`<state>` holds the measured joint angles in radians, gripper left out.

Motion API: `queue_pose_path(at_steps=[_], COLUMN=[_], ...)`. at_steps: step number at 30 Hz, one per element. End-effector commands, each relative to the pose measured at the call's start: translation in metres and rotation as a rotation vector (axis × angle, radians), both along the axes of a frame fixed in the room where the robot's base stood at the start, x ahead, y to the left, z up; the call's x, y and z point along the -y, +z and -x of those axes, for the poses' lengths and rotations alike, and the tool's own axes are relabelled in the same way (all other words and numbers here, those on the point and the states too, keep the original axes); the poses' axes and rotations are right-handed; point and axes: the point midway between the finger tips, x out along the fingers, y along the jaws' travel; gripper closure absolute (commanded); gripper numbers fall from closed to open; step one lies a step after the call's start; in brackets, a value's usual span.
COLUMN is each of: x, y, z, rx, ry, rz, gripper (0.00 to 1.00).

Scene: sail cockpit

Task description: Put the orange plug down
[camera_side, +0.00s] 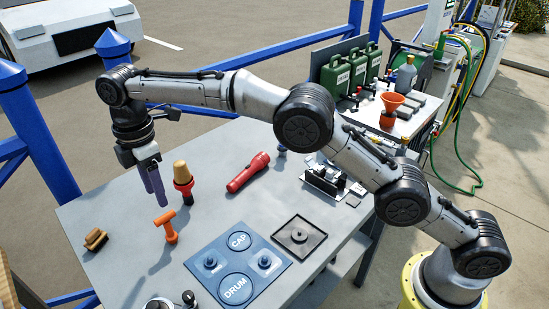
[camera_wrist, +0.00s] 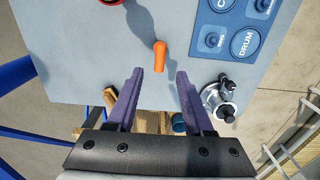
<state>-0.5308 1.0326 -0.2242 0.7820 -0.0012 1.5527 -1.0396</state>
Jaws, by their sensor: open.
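The orange plug (camera_side: 167,226) rests on the grey table (camera_side: 126,204), left of the blue mat. In the wrist view the plug (camera_wrist: 160,56) shows just beyond my fingertips, between their lines. I cannot tell surely whether it stands or lies. My gripper (camera_side: 158,194), with purple fingers, hangs above the table, up and slightly left of the plug in the side view. It is open and empty, and its fingers (camera_wrist: 160,82) are apart from the plug.
A tan-topped red object (camera_side: 183,174) and a red flashlight (camera_side: 248,172) are behind the plug. Brown blocks (camera_side: 96,240) lie left. A blue mat marked CAP and DRUM (camera_side: 222,256), a black tray (camera_side: 317,239) and a metal fitting (camera_wrist: 220,98) are nearby. Bare table surrounds the plug.

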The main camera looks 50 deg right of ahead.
Motion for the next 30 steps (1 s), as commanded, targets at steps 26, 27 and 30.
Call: queue_pose_path(at_steps=[26, 27, 30], x=[0.220, 0.229, 0.252], y=[0.153, 0.153, 0.149], z=[0.157, 0.172, 0.210], rx=[0.227, 0.239, 0.270], ry=[-0.872, -0.921, -1.045], rz=[-0.178, -0.192, -0.225], gripper=[0.48, 0.48, 0.48])
